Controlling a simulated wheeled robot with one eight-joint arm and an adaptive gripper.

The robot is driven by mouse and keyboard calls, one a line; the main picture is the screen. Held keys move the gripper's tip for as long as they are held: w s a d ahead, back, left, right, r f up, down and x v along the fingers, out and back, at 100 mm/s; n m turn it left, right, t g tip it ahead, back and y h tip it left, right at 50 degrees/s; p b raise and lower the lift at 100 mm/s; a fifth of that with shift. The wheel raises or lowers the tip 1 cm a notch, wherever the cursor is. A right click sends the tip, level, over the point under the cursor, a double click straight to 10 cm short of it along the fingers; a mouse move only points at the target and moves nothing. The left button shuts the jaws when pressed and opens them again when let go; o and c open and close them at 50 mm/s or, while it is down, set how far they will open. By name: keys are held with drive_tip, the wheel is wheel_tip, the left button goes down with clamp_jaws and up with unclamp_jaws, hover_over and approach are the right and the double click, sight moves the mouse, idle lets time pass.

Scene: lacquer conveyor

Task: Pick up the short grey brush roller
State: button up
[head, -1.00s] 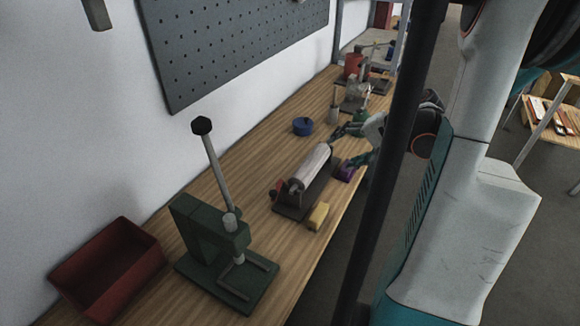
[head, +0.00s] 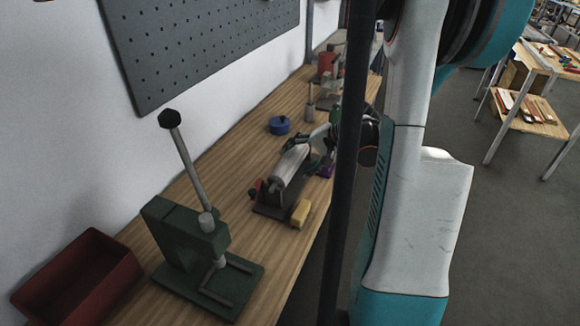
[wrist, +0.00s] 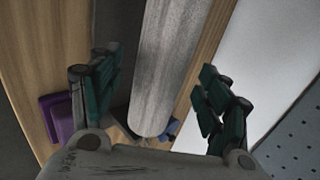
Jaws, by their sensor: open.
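The short grey brush roller (head: 290,167) lies on a dark stand on the wooden bench in the head view. In the wrist view the roller (wrist: 168,65) runs from the top edge down to its rounded near end, between my gripper's fingers. My gripper (wrist: 165,100) is open, with one green-padded finger on each side of the roller and a gap on both sides. In the head view my gripper (head: 310,143) is at the roller's far end, partly hidden by my own arm.
A yellow block (head: 300,213) sits beside the stand. A purple item (wrist: 62,117) lies near the bench edge. A blue round container (head: 279,125) stands behind the roller. A green lever press (head: 185,235) and red bin (head: 80,280) are nearer on the bench.

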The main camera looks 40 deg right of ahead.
sight(297, 159)
drive_tip(key=b+x, duration=0.1)
drive_tip(key=x, duration=0.2)
drive_tip(key=shift+w+f, duration=0.1)
drive_tip(key=c, duration=1.3)
drive_tip(key=shift+c, duration=0.2)
